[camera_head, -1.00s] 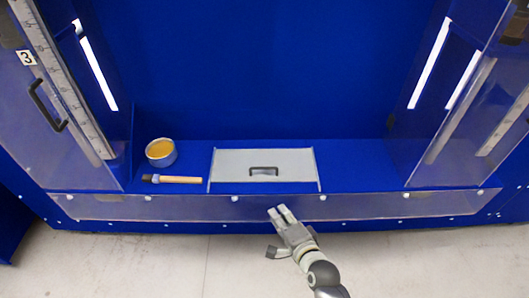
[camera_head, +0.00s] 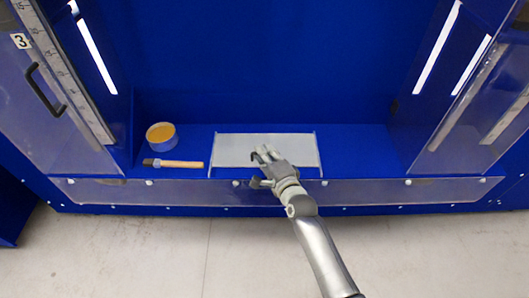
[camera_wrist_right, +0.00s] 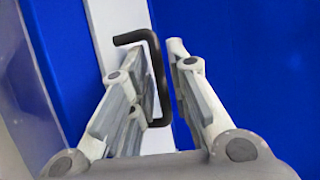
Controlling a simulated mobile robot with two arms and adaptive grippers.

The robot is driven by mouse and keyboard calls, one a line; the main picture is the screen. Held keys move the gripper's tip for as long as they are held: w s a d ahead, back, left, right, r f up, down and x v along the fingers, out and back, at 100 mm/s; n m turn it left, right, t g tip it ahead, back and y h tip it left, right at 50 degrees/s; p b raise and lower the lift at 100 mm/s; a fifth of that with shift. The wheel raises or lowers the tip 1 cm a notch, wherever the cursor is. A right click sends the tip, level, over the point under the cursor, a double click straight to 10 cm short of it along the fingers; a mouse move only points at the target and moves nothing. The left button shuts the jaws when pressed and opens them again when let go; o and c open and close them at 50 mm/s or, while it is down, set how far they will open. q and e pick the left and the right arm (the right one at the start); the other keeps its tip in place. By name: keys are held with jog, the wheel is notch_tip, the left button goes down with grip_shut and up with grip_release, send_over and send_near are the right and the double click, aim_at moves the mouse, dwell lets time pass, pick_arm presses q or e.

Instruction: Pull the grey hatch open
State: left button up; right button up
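The grey hatch (camera_head: 235,150) lies flat and shut-looking in the blue floor of the cabinet, between two thin side rails. My right gripper (camera_head: 264,153) reaches in over its front half and covers the handle in the head view. In the right wrist view the black handle (camera_wrist_right: 155,62) stands between the two spread finger sets of my right gripper (camera_wrist_right: 150,65). The fingers look open around it; the handle lies close to the left fingers, and I cannot tell if they touch. The hatch shows there as a pale strip (camera_wrist_right: 105,25). My left gripper is not in view.
A tin with orange-yellow content (camera_head: 160,136) and a brush with a wooden handle (camera_head: 180,164) sit left of the hatch. A low clear front panel (camera_head: 380,191) runs under my right arm. Clear side doors stand open. The floor right of the hatch is free.

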jog(key=shift+w+a, duration=0.15)
jog(key=shift+w, duration=0.2)
jog(key=shift+c, duration=0.2)
grip_shut()
jog(key=shift+s, duration=0.15)
